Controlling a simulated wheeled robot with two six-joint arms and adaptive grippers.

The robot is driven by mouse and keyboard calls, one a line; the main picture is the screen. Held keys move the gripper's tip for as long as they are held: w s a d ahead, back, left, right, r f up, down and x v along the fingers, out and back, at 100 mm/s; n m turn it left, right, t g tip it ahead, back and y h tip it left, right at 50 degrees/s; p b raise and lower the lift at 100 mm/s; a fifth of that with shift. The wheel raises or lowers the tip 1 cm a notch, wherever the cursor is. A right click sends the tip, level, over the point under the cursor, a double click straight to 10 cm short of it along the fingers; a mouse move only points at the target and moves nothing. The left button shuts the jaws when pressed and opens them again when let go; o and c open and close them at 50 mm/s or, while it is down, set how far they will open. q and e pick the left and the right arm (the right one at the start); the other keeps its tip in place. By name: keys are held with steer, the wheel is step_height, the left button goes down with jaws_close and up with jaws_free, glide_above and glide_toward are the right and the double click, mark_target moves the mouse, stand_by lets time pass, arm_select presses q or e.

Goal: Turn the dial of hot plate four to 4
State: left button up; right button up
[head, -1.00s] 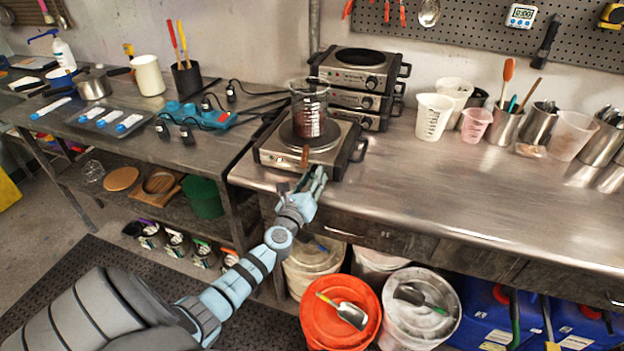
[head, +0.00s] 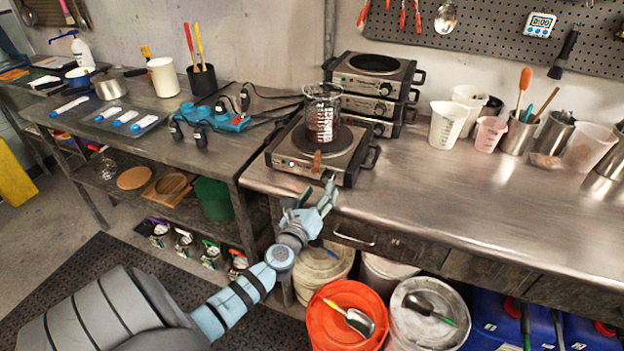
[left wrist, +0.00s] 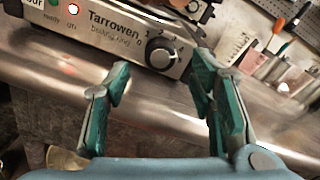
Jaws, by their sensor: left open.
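The front hot plate (head: 290,165) stands at the left end of the steel bench with a beaker of dark red liquid (head: 322,115) on its burner. Its label in the left wrist view is cut off and ends in "our". Its dial (left wrist: 160,53) is a dark knob with a silver face; a few scale digits show around it, but I cannot tell its exact setting. My left gripper (head: 318,198) is in front of the panel. In the left wrist view the left gripper (left wrist: 163,95) is open and empty, its green-padded fingers on either side of the dial's line, apart from the dial. My right gripper is out of view.
A stack of hot plates (head: 372,85) stands behind. Plastic beakers (head: 446,124) stand farther right. The bench front right of the hot plate is clear. Buckets (head: 345,315) stand below.

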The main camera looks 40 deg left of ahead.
arm_select(q)
steer(key=v, duration=0.8)
steer(key=shift+s, duration=0.2)
